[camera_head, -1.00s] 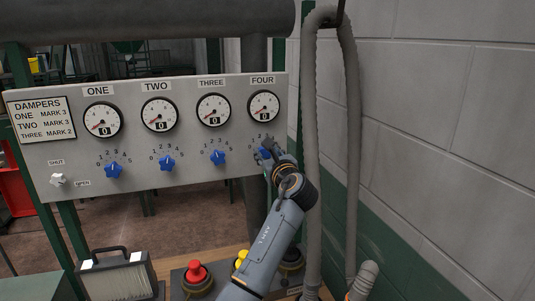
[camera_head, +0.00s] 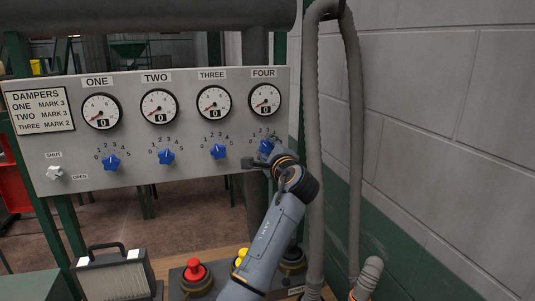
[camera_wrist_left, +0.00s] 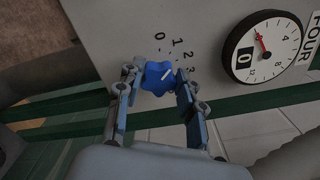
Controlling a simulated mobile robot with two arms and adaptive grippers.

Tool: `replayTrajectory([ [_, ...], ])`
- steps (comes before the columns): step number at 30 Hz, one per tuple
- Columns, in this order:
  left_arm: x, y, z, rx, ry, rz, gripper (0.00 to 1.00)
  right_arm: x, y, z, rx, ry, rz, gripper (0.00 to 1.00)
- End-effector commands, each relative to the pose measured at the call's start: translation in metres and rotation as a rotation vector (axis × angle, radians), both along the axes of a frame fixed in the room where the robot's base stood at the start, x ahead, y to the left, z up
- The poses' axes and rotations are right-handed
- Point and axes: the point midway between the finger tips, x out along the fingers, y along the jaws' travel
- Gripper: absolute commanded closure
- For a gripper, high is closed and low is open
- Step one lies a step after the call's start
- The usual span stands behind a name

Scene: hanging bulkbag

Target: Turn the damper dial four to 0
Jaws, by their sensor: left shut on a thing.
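The damper dial four is a blue star-shaped knob (camera_wrist_left: 158,77) under the gauge FOUR. In the head view it (camera_head: 265,146) is partly hidden by my left gripper (camera_head: 258,155). In the left wrist view my left gripper (camera_wrist_left: 155,88) has one finger on each side of the knob and is shut on it. The knob's white mark points up and right, roughly toward the 2 of its printed scale. The gauge FOUR (camera_head: 264,100) shows 0 in its window, and it also shows in the left wrist view (camera_wrist_left: 268,46). My right gripper is not in view.
Blue dials one (camera_head: 111,163), two (camera_head: 166,157) and three (camera_head: 218,152) sit left on the grey panel (camera_head: 130,180). A white shut/open knob (camera_head: 55,173) is at far left. A grey hose (camera_head: 313,150) hangs close right. A red button (camera_head: 194,270) is below.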

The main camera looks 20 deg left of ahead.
Motion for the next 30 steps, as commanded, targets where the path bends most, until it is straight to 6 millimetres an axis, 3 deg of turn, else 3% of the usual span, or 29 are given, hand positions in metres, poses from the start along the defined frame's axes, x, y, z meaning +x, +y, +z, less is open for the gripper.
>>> replayTrajectory([
  [15, 0.000, 0.001, -0.004, -0.357, -0.243, 0.000, 0.94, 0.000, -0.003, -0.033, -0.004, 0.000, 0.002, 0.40],
  [30, 0.000, 0.001, -0.002, -0.487, -0.331, 0.000, 0.94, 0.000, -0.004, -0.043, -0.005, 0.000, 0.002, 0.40],
])
